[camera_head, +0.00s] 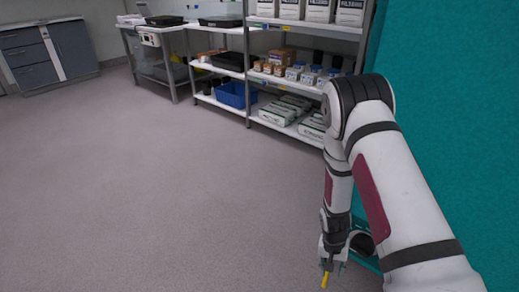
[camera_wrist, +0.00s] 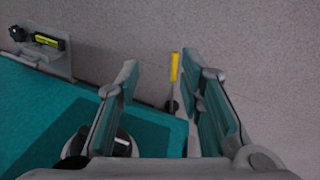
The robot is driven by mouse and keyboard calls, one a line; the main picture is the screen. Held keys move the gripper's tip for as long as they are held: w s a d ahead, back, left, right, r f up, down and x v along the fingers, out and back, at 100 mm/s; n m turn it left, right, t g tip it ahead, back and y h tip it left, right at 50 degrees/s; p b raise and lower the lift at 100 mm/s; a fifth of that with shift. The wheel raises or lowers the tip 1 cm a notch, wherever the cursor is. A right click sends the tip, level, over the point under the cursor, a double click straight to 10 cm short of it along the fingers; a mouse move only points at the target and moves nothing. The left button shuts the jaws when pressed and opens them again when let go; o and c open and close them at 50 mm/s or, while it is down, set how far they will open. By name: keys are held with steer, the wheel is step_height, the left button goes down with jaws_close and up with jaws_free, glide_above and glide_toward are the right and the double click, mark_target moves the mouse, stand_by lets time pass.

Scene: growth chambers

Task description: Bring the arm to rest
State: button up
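My gripper (camera_head: 331,252) hangs low at the right of the head view, pointing down, on the folded white arm. In the wrist view its two fingers (camera_wrist: 168,88) stand wide apart with nothing clasped between them. A thin yellow piece with a dark stem (camera_wrist: 174,67) shows in the gap between the fingers, apart from both. A yellow piece (camera_head: 325,279) also shows just below the gripper in the head view. I cannot tell what it is fixed to.
A shelf unit (camera_head: 245,74) with boxes, bottles and a blue bin (camera_head: 236,95) stands at the back. A bench (camera_head: 180,28) and a grey cabinet (camera_head: 47,53) are farther left. The grey floor (camera_head: 140,190) at left and middle is clear.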

steer(key=s+a+r+n+y, duration=0.1)
steer(key=s+r, duration=0.1)
steer(key=r, duration=1.4)
steer(key=s+a+r, duration=0.2)
steer(key=r, duration=1.4)
steer(key=s+r+n, duration=0.1)
steer(key=s+r, duration=0.4)
steer(key=s, duration=0.4)
steer(key=s+a+r+n+t, duration=0.1)
steer(key=s+r, duration=0.4)
steer(key=s, duration=0.3)
steer(key=s+r+n, duration=0.1)
steer(key=s+r, duration=0.3)
steer(key=s, duration=0.5)
step_height(320, 180, up, 38)
steer(key=t+p, duration=0.4)
steer(key=p, duration=3.2)
steer(key=shift+r+n+y, duration=0.2)
steer(key=shift+n+y, duration=0.1)
